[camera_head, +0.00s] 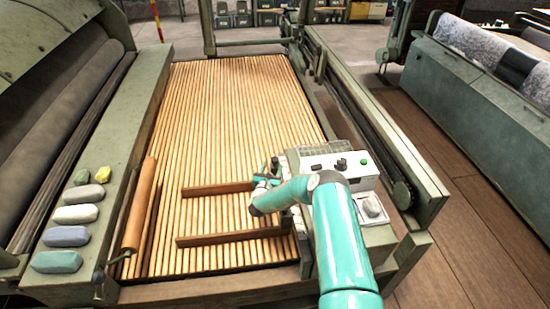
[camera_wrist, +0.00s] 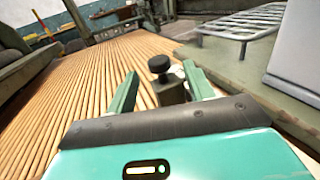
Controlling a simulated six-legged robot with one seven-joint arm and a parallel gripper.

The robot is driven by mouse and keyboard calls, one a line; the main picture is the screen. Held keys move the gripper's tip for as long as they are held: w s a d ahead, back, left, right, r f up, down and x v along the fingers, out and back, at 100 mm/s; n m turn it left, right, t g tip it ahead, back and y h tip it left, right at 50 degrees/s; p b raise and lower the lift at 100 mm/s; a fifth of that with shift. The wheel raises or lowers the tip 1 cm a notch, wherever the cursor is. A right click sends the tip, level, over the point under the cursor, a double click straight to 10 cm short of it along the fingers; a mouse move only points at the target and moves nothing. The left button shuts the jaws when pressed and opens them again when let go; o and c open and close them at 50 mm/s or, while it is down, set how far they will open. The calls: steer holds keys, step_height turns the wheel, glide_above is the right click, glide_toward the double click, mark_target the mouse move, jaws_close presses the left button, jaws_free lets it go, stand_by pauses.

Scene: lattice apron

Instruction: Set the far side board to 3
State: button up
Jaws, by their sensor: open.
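Two brown wooden side boards lie across the slatted lattice apron (camera_head: 240,100) in the head view. The far side board (camera_head: 215,188) reaches right to my gripper (camera_head: 266,178); the near side board (camera_head: 225,238) lies closer to me. In the wrist view my gripper (camera_wrist: 160,70) is open, its two green fingers apart. A black round knob (camera_wrist: 158,64) on a dark block stands between or just beyond the fingertips; contact cannot be told. My wrist hides the board's right end in the head view. No scale or numbers are legible.
A control box (camera_head: 340,166) with knobs and a green button stands right of my gripper, with a wire rack (camera_wrist: 240,28) beside it. Several coloured fibre tufts (camera_head: 75,214) lie on the left ledge. A brown roller (camera_head: 140,205) lies along the apron's left edge.

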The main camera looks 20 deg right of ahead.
steer(key=x, duration=0.7)
steer(key=shift+w+d, duration=0.1)
steer(key=shift+w, duration=0.15)
jaws_close()
